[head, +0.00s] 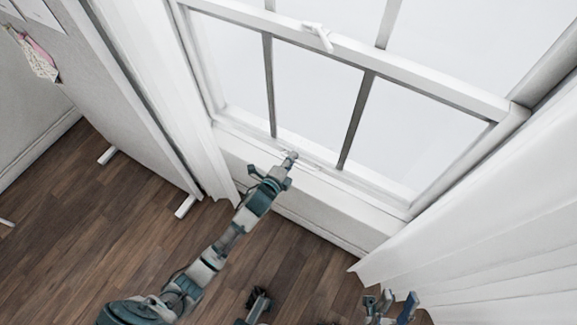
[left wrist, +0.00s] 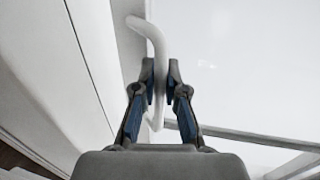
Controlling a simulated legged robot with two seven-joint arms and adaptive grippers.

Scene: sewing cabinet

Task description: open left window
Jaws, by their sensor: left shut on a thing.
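The white window (head: 320,95) has dark grey upright bars and a white bottom rail. The lower sash looks down at the sill, though I cannot tell whether there is a small gap. My left gripper (head: 291,156) is at the bottom rail, left of its middle. In the left wrist view, a curved white handle (left wrist: 157,42) runs between the fingers of my left gripper (left wrist: 161,88), which are shut on it. The handle is hard to make out in the head view. My right gripper (head: 392,307) is low at the bottom edge, away from the window, with its fingers apart.
A white latch (head: 318,36) sits on the sash's upper rail. White curtains hang at the left (head: 165,90) and right (head: 480,235) of the window. A grey board (head: 95,75) stands at the left. The wooden floor (head: 90,215) is clear at left.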

